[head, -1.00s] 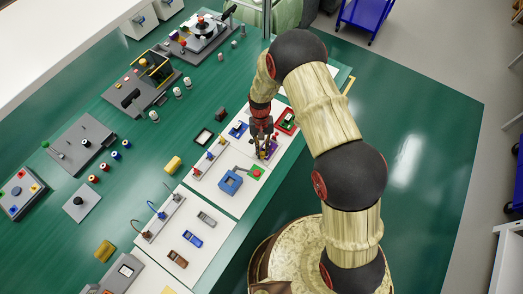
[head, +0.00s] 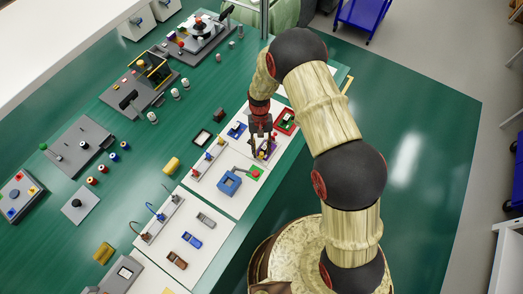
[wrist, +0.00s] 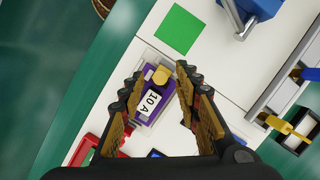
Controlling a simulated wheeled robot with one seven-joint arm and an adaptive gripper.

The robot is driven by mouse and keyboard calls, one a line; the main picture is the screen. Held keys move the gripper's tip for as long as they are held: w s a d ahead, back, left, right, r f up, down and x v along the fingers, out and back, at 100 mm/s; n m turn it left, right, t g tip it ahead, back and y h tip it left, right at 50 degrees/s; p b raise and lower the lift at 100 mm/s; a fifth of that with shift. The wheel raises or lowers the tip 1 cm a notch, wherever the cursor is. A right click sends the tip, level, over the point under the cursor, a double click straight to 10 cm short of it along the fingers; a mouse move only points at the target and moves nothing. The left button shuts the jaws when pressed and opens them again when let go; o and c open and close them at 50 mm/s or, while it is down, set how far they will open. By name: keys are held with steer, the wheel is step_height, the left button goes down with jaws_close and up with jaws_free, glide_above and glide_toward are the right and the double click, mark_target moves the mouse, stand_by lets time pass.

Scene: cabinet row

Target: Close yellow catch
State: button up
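A purple block (wrist: 150,97) with a white "10 A" label is in the wrist view, with a small yellow catch (wrist: 161,75) at its top end. The block also shows in the head view as a small purple patch (head: 267,149), partly hidden by the fingers. My gripper (wrist: 160,80) is open, with one finger on each side of the block and catch. Nothing is clearly held, and I cannot tell whether a finger touches the catch. In the head view my gripper (head: 262,150) points down over the white board.
A green square (wrist: 180,28) and a blue fixture (wrist: 258,10) lie beyond the fingertips. A red frame (head: 286,120) stands close to the gripper. A rail with coloured levers (head: 208,156) runs along the board's left. Open green tabletop lies to the right.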

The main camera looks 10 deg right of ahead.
steer(key=v, duration=1.1)
steer(key=shift+w, duration=0.1)
steer(key=s+d+r+t+b, duration=0.3)
steer(key=s+d+r, duration=0.1)
steer(key=s+r, duration=0.4)
steer(key=s+d+r+t+b, duration=0.2)
steer(key=s+d+r, duration=0.3)
steer(key=s+r, duration=0.3)
steer(key=s+d+r+t+b, duration=0.3)
steer(key=s+r, duration=0.6)
steer(key=r, duration=0.3)
steer(key=shift+d+r+t+b, duration=0.3)
steer(key=shift+d+t, duration=0.3)
steer(key=shift+d, duration=0.2)
steer(key=shift+a+n, duration=0.15)
steer(key=shift+n, duration=0.15)
